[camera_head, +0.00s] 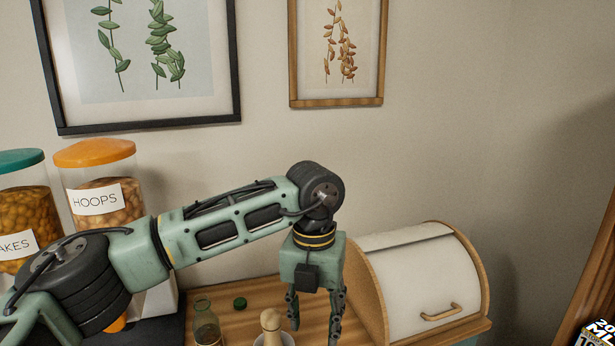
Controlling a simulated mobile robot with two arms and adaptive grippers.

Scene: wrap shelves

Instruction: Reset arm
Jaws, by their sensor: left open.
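My left arm comes in from the left and bends down at the wrist. My left gripper (316,320) points down, open, with nothing seen between its fingers. It hangs in front of the wooden counter, just left of the bread box (410,278). I cannot tell whether its fingertips touch anything. My right gripper is not in view.
Two cereal dispensers, one labelled HOOPS (98,196) and one with a green lid (22,210), stand at the left. A glass bottle (205,322), a green cap (240,303) and a mortar with a pestle (271,325) are on the wooden counter (262,290).

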